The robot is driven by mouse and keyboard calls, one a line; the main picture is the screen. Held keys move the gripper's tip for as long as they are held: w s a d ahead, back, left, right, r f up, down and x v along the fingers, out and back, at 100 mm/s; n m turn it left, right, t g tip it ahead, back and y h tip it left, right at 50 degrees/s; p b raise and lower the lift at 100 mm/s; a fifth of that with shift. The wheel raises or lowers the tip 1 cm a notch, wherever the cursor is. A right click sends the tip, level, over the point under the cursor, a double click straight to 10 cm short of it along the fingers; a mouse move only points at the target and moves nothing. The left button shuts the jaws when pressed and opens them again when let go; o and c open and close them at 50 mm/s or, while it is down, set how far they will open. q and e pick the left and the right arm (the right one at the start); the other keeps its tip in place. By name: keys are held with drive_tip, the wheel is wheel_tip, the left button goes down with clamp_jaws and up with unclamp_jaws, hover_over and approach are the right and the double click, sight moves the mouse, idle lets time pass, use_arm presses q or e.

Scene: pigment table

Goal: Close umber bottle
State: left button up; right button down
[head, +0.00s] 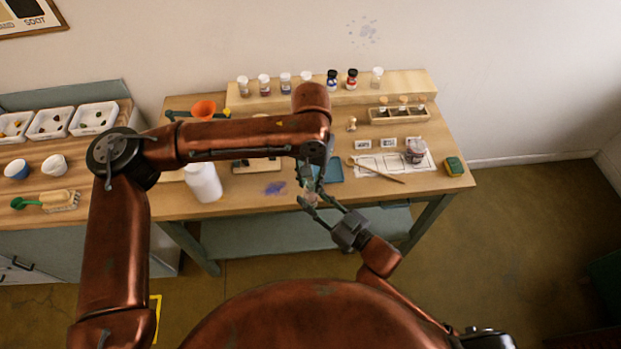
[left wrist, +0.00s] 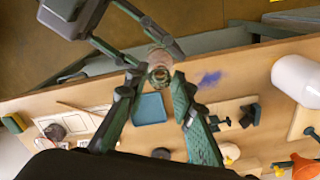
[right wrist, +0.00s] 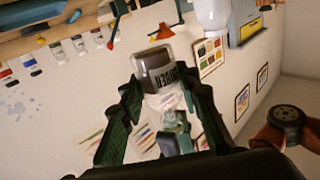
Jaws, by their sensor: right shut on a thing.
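The umber bottle (right wrist: 158,72) is a clear jar of brown pigment with an UMBER label. It is held off the table, in front of its front edge. My right gripper (right wrist: 156,92) is shut on it; in the head view this gripper (head: 319,203) reaches in from the lower right. In the left wrist view the bottle (left wrist: 159,58) shows its round top towards that camera. My left gripper (left wrist: 154,88) is open above it, fingertips apart on either side of the top. A dark disc (left wrist: 161,153) lies on the table beyond the blue tray; I cannot tell whether it is the cap.
The blue tray (left wrist: 149,109) lies on the table near its front edge. A white bottle (head: 204,183) and a purple powder spot (head: 275,188) are to its left. A jar (head: 415,151), a brush and a sponge (head: 454,166) are to the right. Several small bottles line the back shelf.

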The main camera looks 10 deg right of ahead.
use_arm(q)
drive_tip(key=o, duration=0.4)
drive_tip(key=shift+c, duration=0.2)
drive_tip(key=shift+r, duration=0.1)
wheel_tip(320, 180, up, 12)
idle(0.7)
